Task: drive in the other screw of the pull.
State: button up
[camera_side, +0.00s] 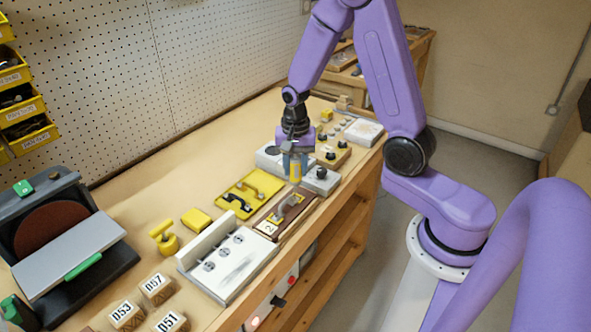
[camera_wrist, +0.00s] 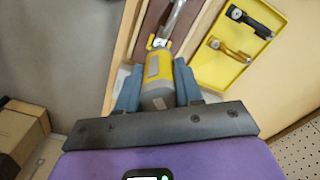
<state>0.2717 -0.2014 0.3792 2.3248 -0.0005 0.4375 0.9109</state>
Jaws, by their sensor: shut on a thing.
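My gripper (camera_side: 295,160) is shut on a yellow-and-grey driver (camera_side: 295,171), which points down at the bench's front side. In the wrist view the driver (camera_wrist: 157,75) sits between my two blue fingers (camera_wrist: 157,92). Below it is the brown drawer front (camera_side: 268,228), marked with a "2" label. A metal pull (camera_side: 285,207) lies on the drawer front; it also shows in the wrist view (camera_wrist: 176,18). The driver's tip end is at the near end of the pull in the wrist view. Whether it touches a screw is hidden.
A yellow tray (camera_side: 232,204) holding a dark pull and a brass pull lies beside the drawer front. Grey blocks (camera_side: 320,180) and a wooden block with dark knobs (camera_side: 333,153) stand close to my gripper. A white fixture (camera_side: 240,262) is left of the drawer front.

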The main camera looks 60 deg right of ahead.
aim_at(295, 157)
jog(key=shift+r, duration=2.1)
